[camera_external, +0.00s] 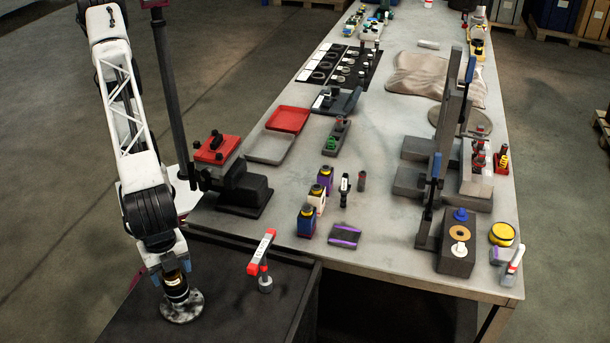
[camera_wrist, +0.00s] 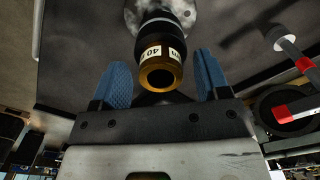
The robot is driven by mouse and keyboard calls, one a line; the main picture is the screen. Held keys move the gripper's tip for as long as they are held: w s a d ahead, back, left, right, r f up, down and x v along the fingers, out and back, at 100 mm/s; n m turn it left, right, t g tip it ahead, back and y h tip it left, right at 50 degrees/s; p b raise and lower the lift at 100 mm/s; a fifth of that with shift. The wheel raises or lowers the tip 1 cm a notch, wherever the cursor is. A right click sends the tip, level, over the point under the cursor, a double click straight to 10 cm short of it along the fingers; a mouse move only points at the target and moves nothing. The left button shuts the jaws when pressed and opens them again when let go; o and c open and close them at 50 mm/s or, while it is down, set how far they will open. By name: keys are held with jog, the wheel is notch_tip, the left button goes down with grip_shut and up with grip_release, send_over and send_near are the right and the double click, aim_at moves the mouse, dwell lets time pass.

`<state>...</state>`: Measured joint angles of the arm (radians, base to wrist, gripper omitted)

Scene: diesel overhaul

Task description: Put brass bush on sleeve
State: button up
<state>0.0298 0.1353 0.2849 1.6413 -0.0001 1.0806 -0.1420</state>
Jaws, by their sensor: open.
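A black cylinder with a white "40" label (camera_wrist: 157,52) stands upright on a round grey base (camera_external: 182,306) on the dark front-left surface. Its near end carries a brass ring (camera_wrist: 160,75), which looks like the brass bush. I cannot tell whether the ring is a separate piece, or which part is the sleeve. My gripper (camera_external: 172,270) is over the cylinder's upper end. In the wrist view its blue fingers (camera_wrist: 162,68) are spread either side of the cylinder, with gaps on both sides.
A red-and-grey T-shaped tool (camera_external: 263,260) stands just right of the cylinder. A dark vise-like fixture with a red top (camera_external: 217,148) is behind. Several small bottles (camera_external: 307,222) stand on the grey table (camera_external: 390,225). A tall dark fixture (camera_external: 437,170) stands at the right.

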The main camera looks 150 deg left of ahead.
notch_tip(320, 180, up, 12)
dwell(0.6)
jog(key=shift+s, duration=0.1)
dwell(0.7)
jog(key=s+a+t, duration=0.1)
jog(key=s, duration=2.8)
jog(key=s+f, duration=0.5)
jog(key=s, duration=0.5)
jog(key=s+a+f+m+t, duration=0.1)
jog(key=s+f, duration=0.4)
jog(key=s, duration=0.6)
jog(key=shift+s+t, duration=0.2)
jog(key=shift+t, duration=0.1)
